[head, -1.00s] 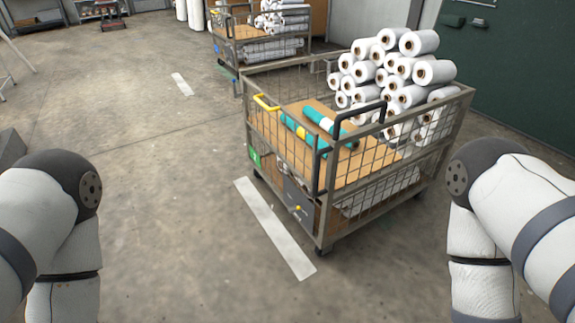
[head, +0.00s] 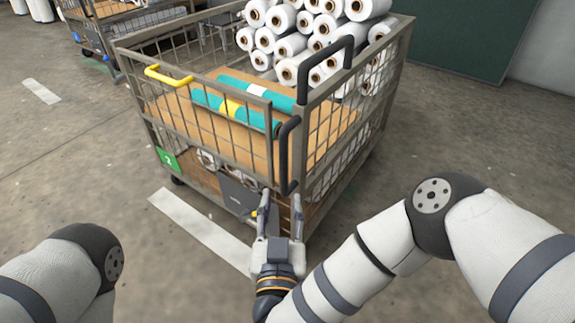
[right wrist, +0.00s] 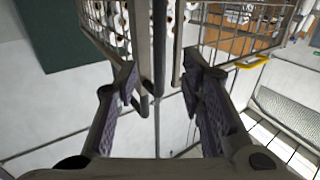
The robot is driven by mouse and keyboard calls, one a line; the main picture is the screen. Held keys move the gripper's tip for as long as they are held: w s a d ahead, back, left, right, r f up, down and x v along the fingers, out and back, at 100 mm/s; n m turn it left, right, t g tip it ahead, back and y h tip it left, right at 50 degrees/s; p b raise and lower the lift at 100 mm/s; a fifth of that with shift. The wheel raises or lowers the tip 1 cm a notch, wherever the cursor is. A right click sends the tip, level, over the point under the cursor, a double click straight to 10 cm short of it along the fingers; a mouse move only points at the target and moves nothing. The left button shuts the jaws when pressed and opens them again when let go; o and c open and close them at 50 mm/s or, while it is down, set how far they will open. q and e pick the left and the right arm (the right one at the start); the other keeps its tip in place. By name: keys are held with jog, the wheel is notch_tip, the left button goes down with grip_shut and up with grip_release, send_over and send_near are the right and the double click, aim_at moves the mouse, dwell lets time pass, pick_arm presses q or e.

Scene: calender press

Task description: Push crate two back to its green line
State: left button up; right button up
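Crate two (head: 205,127) is a wheeled grey wire cage with a green "2" tag (head: 167,159), a yellow handle (head: 168,77) and black handles (head: 289,157) at its near corner. It holds white rolls (head: 320,32) and teal rolls (head: 236,107). My right gripper (head: 280,207) is open at the near corner, just below the lower black handle. In the right wrist view, the corner post and dark handle bars lie between the spread fingers (right wrist: 160,78); contact is unclear. I see no green line at crate two. My left gripper is out of view.
A white floor strip (head: 200,228) runs along the crate's near left side. Another white strip (head: 41,91) lies farther left. A second loaded cart (head: 112,32) stands behind at the upper left. A dark green panel (head: 462,40) is at the back right. The left floor is clear.

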aim_at(284, 170)
jog(key=w, duration=0.3)
jog(key=w+b, duration=0.1)
jog(key=w, duration=0.3)
jog(key=w+b, duration=0.1)
jog(key=w, duration=0.2)
jog(key=shift+w+d+f, duration=0.1)
jog(key=shift+w+d, duration=0.2)
jog(key=shift+w+b, duration=0.3)
jog(key=shift+w, duration=0.05)
grip_shut()
